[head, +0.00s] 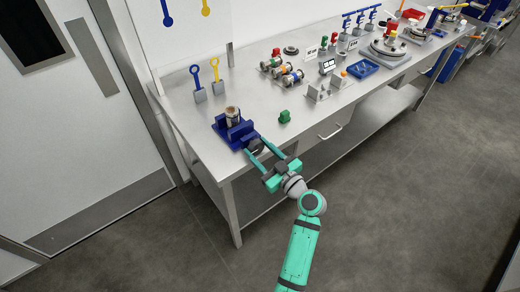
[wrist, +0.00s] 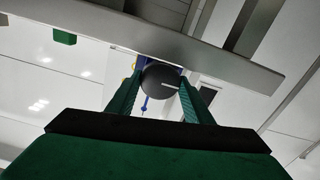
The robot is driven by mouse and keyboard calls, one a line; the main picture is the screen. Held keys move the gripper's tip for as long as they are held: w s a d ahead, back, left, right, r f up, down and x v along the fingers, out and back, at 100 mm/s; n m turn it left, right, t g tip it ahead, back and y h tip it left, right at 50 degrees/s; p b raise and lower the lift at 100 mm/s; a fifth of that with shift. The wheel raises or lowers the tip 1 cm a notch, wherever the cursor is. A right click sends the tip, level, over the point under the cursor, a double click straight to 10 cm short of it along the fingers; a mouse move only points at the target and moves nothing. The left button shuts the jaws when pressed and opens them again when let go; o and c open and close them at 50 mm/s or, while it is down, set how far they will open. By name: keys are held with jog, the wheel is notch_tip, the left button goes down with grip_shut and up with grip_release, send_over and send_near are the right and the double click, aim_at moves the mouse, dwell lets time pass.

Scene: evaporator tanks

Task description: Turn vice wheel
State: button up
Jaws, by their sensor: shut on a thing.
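The blue vice (head: 235,130) stands at the near left corner of the steel bench, with a metal cylinder (head: 233,115) upright in it. The vice wheel (wrist: 164,79) is a dark round disc in the wrist view, with a light line on its face. My gripper (head: 257,149) reaches to the front of the vice at the bench edge. In the wrist view, my gripper (wrist: 160,95) has one finger on each side of the wheel and is shut on it. In the head view the wheel is mostly hidden by the fingers.
A green block (head: 285,117) sits right of the vice. Blue and yellow tools (head: 197,85) stand behind it. Spools (head: 290,76), a blue tray (head: 362,67) and other equipment fill the bench farther right. The bench's front edge (head: 310,126) runs beside my arm. The floor (head: 390,200) in front is clear.

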jog(key=m, duration=0.4)
jog(key=shift+d+f, duration=0.1)
jog(key=shift+d, duration=0.15)
jog(key=shift+m, duration=1.4)
jog(key=shift+d, duration=0.1)
jog(key=o, duration=1)
jog(key=shift+w, duration=0.1)
jog(key=shift+o, duration=0.2)
jog(key=v, duration=1.1)
